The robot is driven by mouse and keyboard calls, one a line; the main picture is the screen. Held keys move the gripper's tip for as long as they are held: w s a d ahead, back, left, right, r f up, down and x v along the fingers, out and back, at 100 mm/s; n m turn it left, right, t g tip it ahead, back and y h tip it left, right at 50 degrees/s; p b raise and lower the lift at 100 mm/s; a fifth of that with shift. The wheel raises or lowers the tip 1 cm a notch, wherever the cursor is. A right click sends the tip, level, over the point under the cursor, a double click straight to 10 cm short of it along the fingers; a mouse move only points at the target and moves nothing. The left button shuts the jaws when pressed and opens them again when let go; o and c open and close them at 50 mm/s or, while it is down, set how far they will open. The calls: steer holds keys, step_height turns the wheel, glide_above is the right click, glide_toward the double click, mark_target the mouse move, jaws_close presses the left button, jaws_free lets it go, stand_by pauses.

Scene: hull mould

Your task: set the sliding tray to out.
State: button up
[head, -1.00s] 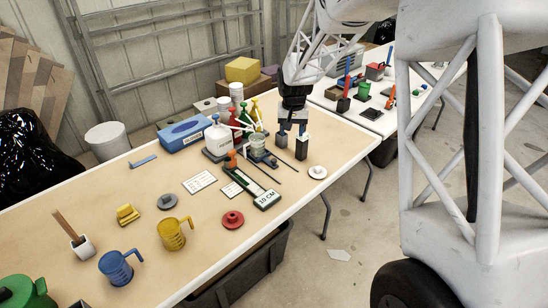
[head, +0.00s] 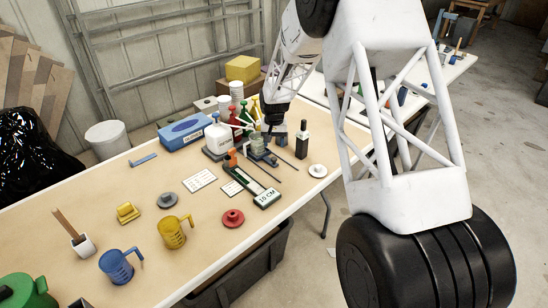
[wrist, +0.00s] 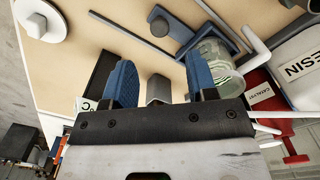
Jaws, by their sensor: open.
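What looks like the sliding tray is a small blue-grey plate (head: 268,158) with a clear cup on it, beside two dark rods that run toward the table's front edge. In the wrist view, the blue-grey tray part (wrist: 187,45) and cup show just beyond the right finger. My gripper (head: 272,133) is low above the back end of the rods, its fingertips partly hidden in the head view. In the wrist view, my gripper (wrist: 159,62) has its blue fingers apart. A grey block (wrist: 158,90) shows between them; I cannot tell what it belongs to or whether anything touches.
A black bottle (head: 302,146) stands close right of my gripper. A white resin container (head: 217,136) and several coloured bottles crowd the left and back. A white disc (head: 317,171) lies near the right edge.

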mark_target(274, 158)
steer(key=shift+f, duration=3.95)
jaws_close()
